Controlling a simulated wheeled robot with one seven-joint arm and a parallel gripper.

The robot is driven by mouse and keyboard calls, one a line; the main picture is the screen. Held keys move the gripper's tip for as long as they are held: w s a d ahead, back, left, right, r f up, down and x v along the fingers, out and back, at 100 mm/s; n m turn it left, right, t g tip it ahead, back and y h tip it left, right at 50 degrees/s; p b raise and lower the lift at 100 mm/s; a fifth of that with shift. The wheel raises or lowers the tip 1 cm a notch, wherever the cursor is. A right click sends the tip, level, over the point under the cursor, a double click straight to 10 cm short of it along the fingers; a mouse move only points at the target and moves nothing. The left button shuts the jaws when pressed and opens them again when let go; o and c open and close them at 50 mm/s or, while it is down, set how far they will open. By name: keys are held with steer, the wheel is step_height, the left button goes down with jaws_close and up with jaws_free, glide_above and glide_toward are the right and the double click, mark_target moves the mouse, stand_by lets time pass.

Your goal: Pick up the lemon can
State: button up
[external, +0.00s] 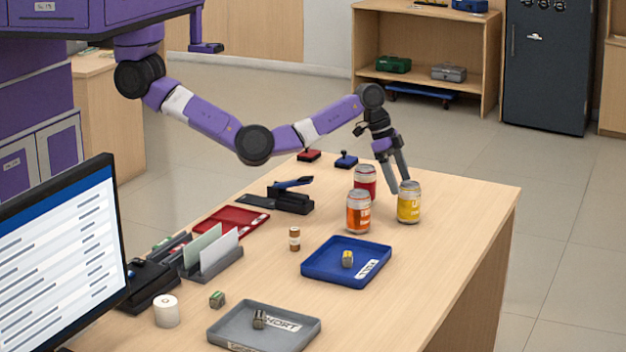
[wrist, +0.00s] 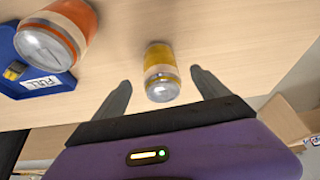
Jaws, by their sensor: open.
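The lemon can is the yellow can (external: 409,203), upright near the right edge of the counter. It also shows in the wrist view (wrist: 160,72), lying between the lines of my two fingers and just ahead of them. My gripper (external: 400,183) points down at the can from behind it, with its fingers apart. In the wrist view my gripper (wrist: 160,85) is open and empty, with one finger on each side of the can's near end. I cannot tell whether a finger touches the can.
An orange can (external: 358,212) stands left of the yellow can, and a red can (external: 365,180) stands behind the orange one. A blue tray (external: 318,272) lies in front of them. The counter (external: 440,250) is bare at front right; its right edge is close to the yellow can.

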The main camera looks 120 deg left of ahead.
step_height(320, 180, up, 4)
steer(key=shift+a+r, duration=0.1)
steer(key=a+t+y+p, duration=0.2)
steer(key=a+t, duration=0.1)
steer(key=a, duration=0.3)
steer(key=t+h+p, duration=0.1)
steer(key=t+p, duration=0.2)
steer(key=t, duration=0.3)
glide_toward(410, 193)
step_height(410, 193, down, 3)
steer(key=w+a, duration=0.3)
steer(key=shift+w+f, duration=0.4)
steer(key=shift+w, duration=0.15)
steer(key=shift+r+x, duration=0.15)
steer(key=shift+x, duration=1)
steer(key=shift+r+x, duration=0.1)
steer(key=shift+x, duration=1.85)
steer(key=shift+a, duration=0.1)
